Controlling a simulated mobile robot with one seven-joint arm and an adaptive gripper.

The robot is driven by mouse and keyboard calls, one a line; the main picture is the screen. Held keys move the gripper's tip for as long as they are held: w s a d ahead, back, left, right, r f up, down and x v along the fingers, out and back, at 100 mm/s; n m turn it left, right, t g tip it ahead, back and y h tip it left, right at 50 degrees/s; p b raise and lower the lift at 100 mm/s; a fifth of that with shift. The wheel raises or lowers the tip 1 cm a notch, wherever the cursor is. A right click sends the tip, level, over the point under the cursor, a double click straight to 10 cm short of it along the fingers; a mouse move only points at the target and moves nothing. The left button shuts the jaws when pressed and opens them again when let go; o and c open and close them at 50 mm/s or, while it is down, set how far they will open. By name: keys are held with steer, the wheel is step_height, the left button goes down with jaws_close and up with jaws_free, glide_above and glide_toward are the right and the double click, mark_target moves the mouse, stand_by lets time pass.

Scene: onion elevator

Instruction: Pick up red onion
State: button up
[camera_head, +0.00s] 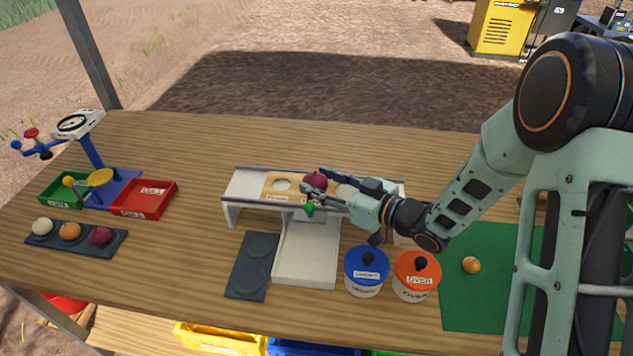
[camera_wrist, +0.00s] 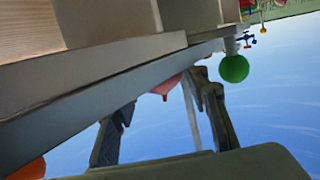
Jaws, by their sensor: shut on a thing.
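A dark red onion (camera_head: 315,180) is at the white raised stand (camera_head: 238,187) in the middle of the table, beside a tan board with round holes. My gripper (camera_head: 312,189) reaches in from the right and is shut on this onion. In the wrist view a pinkish part of the onion (camera_wrist: 166,87) shows between the fingers of my gripper (camera_wrist: 163,98); the rest is hidden behind the stand's edge. I cannot tell whether the onion still touches the board. A second red onion (camera_head: 100,236) sits in a dark tray at the left.
A green ball (camera_head: 309,209) is just below my gripper. Blue-lidded (camera_head: 366,262) and orange-lidded (camera_head: 417,266) jars stand in front of the stand. A scale (camera_head: 100,178) with green and red bins (camera_head: 144,199) stands left. An orange onion (camera_head: 471,265) lies on a green mat.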

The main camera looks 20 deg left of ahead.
mark_target(320, 179)
steer(key=shift+r, duration=0.1)
steer(key=shift+r+p, duration=0.65)
steer(key=shift+r, duration=0.1)
step_height(320, 179, up, 2)
steer(key=shift+r+p, duration=0.15)
steer(key=shift+p, duration=0.7)
steer(key=s+d+r+p, duration=0.1)
steer(key=s+r+p, duration=0.8)
steer(key=s+p, duration=0.4)
steer(key=shift+s+d+p, duration=0.2)
steer(key=shift+s+p, duration=0.1)
steer(key=shift+p, duration=0.3)
steer(key=shift+s+p, duration=0.1)
steer(key=shift+p, duration=0.2)
